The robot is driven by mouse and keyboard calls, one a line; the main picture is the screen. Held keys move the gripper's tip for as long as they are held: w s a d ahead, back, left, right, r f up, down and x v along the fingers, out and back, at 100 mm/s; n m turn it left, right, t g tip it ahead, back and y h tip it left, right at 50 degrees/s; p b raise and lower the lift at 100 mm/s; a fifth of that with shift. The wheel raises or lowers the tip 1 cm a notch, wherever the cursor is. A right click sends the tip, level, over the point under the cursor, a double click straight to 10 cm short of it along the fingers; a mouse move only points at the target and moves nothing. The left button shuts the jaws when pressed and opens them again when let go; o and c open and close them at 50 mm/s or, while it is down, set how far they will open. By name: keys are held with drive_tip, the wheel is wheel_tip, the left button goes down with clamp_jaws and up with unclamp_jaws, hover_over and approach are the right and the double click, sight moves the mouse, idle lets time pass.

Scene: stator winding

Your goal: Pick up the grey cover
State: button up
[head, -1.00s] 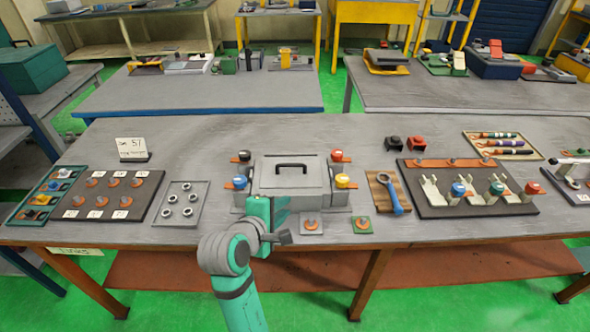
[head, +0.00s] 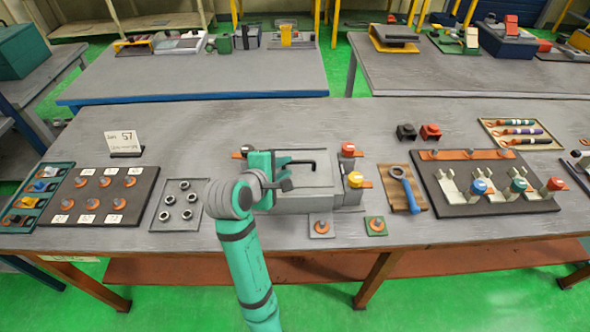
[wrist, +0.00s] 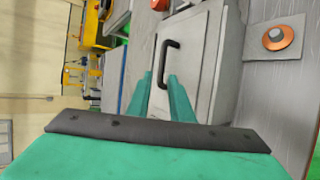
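The grey cover (head: 306,205) sits on the grey housing in the middle of the bench, with a black bar handle (head: 304,163) on top. My gripper (head: 280,172) is over the left part of the cover, close to the handle, and hides part of both.
Red (head: 348,149) and yellow (head: 355,180) capped posts stand right of the cover. A blue wrench (head: 404,190) lies on a wooden board further right. A tray of nuts (head: 163,213) is at left. A sign (head: 121,141) stands behind. Bare bench lies behind the cover.

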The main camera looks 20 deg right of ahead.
sight(298, 162)
drive_tip(key=shift+d+f, duration=0.3)
drive_tip(key=shift+d, duration=0.6)
drive_tip(key=x, duration=0.5)
drive_tip(key=shift+a, duration=0.1)
clamp_jaws()
